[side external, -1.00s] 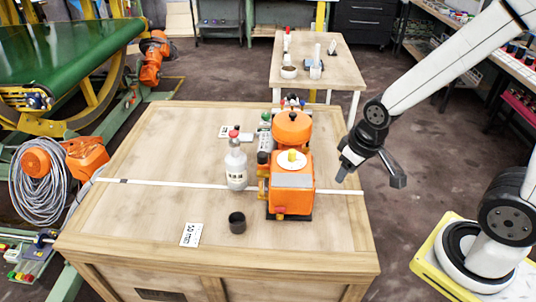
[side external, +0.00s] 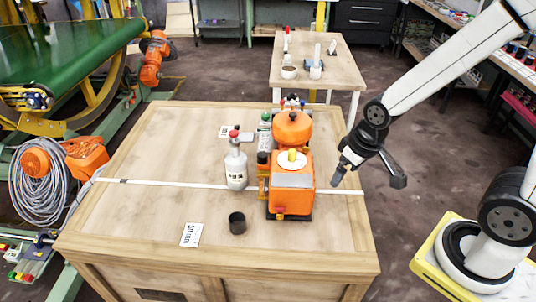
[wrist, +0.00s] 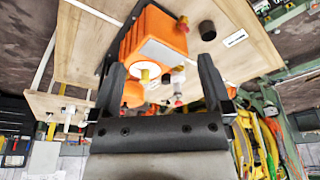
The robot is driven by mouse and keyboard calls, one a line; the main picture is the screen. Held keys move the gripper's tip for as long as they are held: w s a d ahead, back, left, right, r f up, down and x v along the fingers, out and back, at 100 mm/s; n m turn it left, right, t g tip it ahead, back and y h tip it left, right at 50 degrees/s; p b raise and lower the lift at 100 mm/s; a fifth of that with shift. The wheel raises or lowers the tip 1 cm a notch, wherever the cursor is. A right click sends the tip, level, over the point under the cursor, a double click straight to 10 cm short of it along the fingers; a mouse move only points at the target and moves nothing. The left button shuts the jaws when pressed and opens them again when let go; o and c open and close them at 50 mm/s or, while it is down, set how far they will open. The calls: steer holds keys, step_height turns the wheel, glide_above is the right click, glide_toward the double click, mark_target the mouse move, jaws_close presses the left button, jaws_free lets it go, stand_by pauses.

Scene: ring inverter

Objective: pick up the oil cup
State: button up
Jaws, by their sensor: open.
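A small dark cup (side external: 237,223), which I take to be the oil cup, stands upright on the near part of the wooden crate table (side external: 140,150). It also shows in the wrist view (wrist: 207,30), beyond the right fingertip. My gripper (side external: 337,180) hangs above the table's right edge, to the right of the orange machine and well apart from the cup. In the wrist view my gripper (wrist: 162,72) has its two black fingers spread, with nothing held between them.
An orange machine (side external: 292,190) with a yellow knob on top stands between my gripper and the cup. A grey bottle with a red cap (side external: 236,167) stands left of it. A white card (side external: 191,235) lies left of the cup. The table's left part is clear.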

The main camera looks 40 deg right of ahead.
steer(key=shift+r, duration=0.15)
steer(key=shift+w+v, duration=0.5)
steer(key=shift+v, duration=1.7)
steer(key=w+a+r+m+y, duration=0.1)
steer(key=w+a+m, duration=0.2)
steer(key=w+m, duration=0.35)
steer(key=w+a+r+m+y, duration=0.1)
steer(key=w+a+m, duration=0.2)
steer(key=w+m, duration=0.35)
steer(key=w+a+f+m+g+y, duration=0.1)
steer(key=w+a+f+m+y, duration=0.15)
steer(key=w+a+m, duration=0.55)
steer(key=shift+m, duration=0.4)
steer(key=f, duration=0.9)
steer(key=w+d+f, duration=0.1)
steer(key=f, duration=0.8)
steer(key=w+d+f, duration=0.1)
steer(key=f, duration=0.8)
steer(key=shift+w+f, duration=0.15)
steer(key=shift+x, duration=1.3)
